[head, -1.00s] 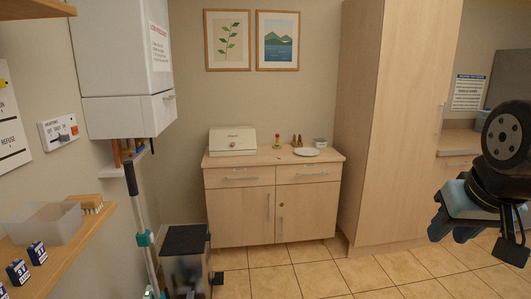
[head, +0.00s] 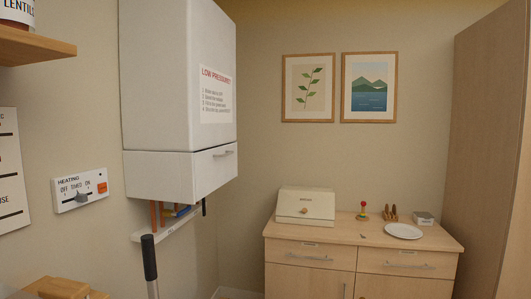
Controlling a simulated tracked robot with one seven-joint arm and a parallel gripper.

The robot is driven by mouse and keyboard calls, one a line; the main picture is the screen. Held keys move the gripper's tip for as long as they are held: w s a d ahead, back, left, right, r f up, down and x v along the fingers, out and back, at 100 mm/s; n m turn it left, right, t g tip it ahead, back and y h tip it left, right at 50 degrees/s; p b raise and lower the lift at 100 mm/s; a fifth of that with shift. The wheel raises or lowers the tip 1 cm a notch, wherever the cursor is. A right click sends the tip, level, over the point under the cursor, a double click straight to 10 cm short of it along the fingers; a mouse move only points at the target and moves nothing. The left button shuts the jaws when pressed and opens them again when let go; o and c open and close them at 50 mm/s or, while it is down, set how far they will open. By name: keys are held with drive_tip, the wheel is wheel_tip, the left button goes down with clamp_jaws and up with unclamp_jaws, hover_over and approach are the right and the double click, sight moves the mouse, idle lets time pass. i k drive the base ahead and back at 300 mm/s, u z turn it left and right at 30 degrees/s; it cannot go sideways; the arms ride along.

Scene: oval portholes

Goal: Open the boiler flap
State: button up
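The white boiler (head: 178,78) hangs on the left wall, with a "LOW PRESSURE?" notice on its right-hand face. The flap looks shut, flush with the body above. Copper and coloured pipes (head: 170,210) show beneath it. My gripper is not in the current head view.
A heating control (head: 80,190) is on the left wall. A dark-handled pole (head: 150,262) stands below the boiler. A wooden sideboard (head: 364,254) with a bread box (head: 306,206) and plate is at the back right. A shelf (head: 30,45) juts in at top left.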

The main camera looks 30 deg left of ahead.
sight(214, 168)
drive_tip(key=u, duration=0.25)
drive_tip(key=i, duration=1.1)
drive_tip(key=u, duration=0.8)
drive_tip(key=i, duration=0.75)
drive_tip(key=u, duration=0.25)
drive_tip(key=k, duration=0.8)
drive_tip(key=u, duration=0.2)
drive_tip(key=i, duration=0.85)
drive_tip(key=z, duration=0.1)
